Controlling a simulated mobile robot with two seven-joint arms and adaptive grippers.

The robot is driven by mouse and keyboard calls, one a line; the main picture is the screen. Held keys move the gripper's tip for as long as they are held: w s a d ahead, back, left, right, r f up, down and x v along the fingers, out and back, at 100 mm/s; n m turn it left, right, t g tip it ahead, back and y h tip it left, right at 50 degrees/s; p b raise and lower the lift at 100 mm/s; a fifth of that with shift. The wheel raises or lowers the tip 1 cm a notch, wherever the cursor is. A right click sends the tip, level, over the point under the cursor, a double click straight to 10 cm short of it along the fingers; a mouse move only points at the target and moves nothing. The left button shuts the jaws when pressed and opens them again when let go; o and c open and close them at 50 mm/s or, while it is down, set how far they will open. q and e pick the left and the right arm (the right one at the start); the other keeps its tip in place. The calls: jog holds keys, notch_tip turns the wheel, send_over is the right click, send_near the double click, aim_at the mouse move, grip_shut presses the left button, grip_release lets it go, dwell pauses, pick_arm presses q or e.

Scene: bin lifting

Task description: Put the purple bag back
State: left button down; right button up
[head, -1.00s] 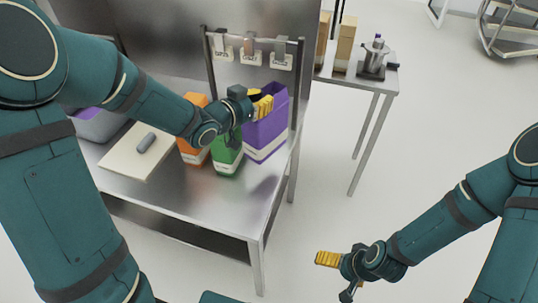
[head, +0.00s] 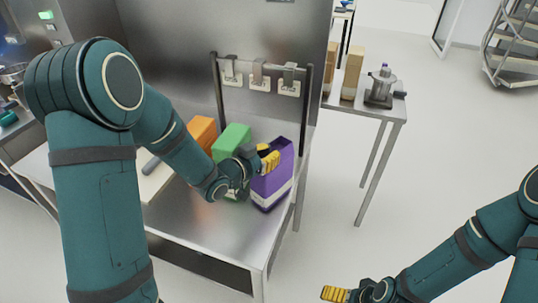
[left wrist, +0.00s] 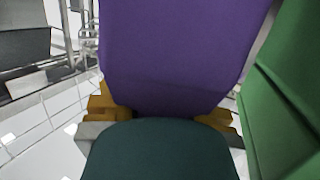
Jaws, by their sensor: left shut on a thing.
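The purple bag (head: 272,188), with a pale band low on it, stands upright near the right front edge of the steel table (head: 225,240). My left gripper (head: 268,159) is shut on its upper part. I cannot tell whether its bottom touches the table. In the left wrist view the purple bag (left wrist: 185,50) fills the middle between the yellow fingers (left wrist: 165,114). The green bag (head: 232,138) stands left of it, partly hidden by my left gripper; it also shows close by in the left wrist view (left wrist: 290,80). My right gripper (head: 335,293) is low, away from the table, its opening unclear.
An orange bag (head: 203,132) stands left of the green one, partly behind my left arm. A rack with several hanging clips (head: 260,76) rises at the table's back. A side table (head: 390,110) with boxes and a metal device is at right. The floor between is clear.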

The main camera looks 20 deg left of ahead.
pick_arm(q)
jog(key=shift+f, duration=0.1)
jog(key=c, duration=1.1)
grip_release()
jog(key=shift+c, duration=0.2)
jog(key=shift+s+a+r, duration=0.2)
jog(key=shift+s, duration=0.1)
jog(key=v, duration=1.1)
jog(key=shift+s+p, duration=0.15)
jog(key=shift+p, duration=0.25)
